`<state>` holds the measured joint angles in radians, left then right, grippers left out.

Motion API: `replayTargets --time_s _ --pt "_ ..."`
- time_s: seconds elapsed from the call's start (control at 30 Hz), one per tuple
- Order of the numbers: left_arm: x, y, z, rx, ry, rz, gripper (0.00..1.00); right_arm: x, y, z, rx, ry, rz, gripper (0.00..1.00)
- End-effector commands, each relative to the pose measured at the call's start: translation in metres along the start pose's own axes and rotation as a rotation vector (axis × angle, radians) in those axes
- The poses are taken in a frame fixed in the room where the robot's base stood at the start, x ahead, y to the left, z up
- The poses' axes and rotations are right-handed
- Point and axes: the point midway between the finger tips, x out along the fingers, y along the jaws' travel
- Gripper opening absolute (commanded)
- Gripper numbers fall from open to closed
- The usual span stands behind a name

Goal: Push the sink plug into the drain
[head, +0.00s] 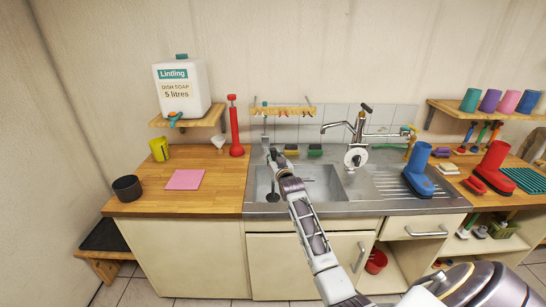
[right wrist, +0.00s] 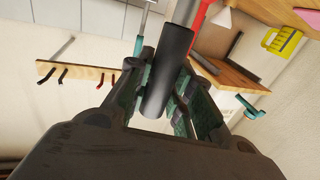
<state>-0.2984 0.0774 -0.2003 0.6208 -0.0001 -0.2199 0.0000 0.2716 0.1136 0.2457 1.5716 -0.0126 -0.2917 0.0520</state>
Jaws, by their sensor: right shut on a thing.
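My right gripper (head: 273,158) is over the back left of the steel sink basin (head: 325,185). It is shut on a dark cylindrical handle (right wrist: 168,75), which shows between the fingers in the right wrist view; a grey shaft runs on from it. The drain is not clearly visible. My left gripper is not in view.
A tap (head: 357,130) stands behind the basin. A hook rail (head: 283,111) hangs above, with sponges (head: 315,151) below it. A red tool (head: 235,128) stands on the left counter. The basin's right part is free.

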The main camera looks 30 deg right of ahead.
Motion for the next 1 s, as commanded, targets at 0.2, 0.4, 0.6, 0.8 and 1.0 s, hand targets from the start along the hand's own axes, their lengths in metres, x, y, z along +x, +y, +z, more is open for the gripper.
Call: replayTargets --time_s 0.2,0.4,0.6,0.8,1.0 --pt "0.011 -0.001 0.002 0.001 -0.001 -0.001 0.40 0.000 0.000 0.017 0.000 0.002 0.000 0.00" --pt "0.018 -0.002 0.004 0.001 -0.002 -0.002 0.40 0.000 0.000 0.032 0.000 0.001 0.000 0.00" --pt "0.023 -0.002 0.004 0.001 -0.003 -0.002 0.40 0.000 0.000 0.042 0.000 0.002 0.000 0.00" --pt "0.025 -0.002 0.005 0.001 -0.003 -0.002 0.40 0.000 0.000 0.045 0.000 0.003 0.000 0.00" --pt "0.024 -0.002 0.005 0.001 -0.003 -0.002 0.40 0.000 0.000 0.045 0.000 0.003 0.000 0.00"
